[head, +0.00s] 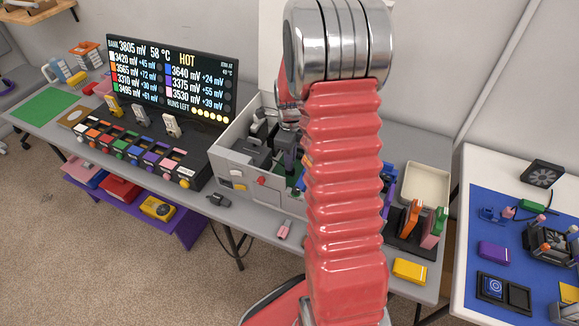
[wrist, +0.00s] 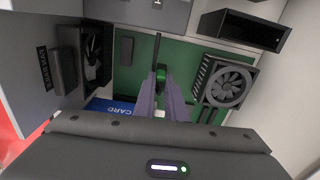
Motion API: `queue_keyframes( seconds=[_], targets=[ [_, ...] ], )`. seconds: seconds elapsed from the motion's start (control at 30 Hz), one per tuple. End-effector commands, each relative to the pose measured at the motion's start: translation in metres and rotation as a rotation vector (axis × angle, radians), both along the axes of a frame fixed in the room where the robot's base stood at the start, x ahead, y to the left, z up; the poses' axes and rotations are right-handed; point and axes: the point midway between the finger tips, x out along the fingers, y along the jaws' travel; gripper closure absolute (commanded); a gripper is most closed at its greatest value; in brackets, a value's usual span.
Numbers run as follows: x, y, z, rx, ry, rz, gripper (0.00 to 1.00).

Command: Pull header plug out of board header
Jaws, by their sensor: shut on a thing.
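In the wrist view my gripper (wrist: 160,86) reaches down into the open computer case, with its two grey-purple fingers over the green board (wrist: 130,68). It is shut on a small green and black piece, which looks like the header plug (wrist: 161,75). A thin dark lead or rod rises from it. I cannot tell whether the plug is still seated, as the fingers hide the board header. In the head view the light grey case (head: 232,164) stands on the bench, and my red arm hides much of its inside.
Inside the case, a fan cooler (wrist: 228,84) sits right of the fingers and a blue card (wrist: 110,106) lies left. A dark fan unit (wrist: 88,55) stands at the left wall, and a black open box (wrist: 243,36) at upper right. Case walls are close on both sides.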

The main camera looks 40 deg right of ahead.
Motion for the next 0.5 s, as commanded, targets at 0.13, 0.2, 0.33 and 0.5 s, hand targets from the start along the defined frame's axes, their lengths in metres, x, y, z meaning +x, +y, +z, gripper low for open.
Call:
queue_keyframes(
  seconds=[0.13, 0.2, 0.33, 0.5],
  targets=[
    [0.0001, -0.0001, 0.0001, 0.000, 0.000, 0.000, 1.00],
    [0.0001, -0.0001, 0.0001, 0.000, 0.000, 0.000, 1.00],
    [0.0001, -0.0001, 0.0005, 0.000, 0.000, 0.000, 1.00],
    [0.0002, -0.0001, 0.0031, -0.001, -0.001, 0.000, 1.00]
  ],
)
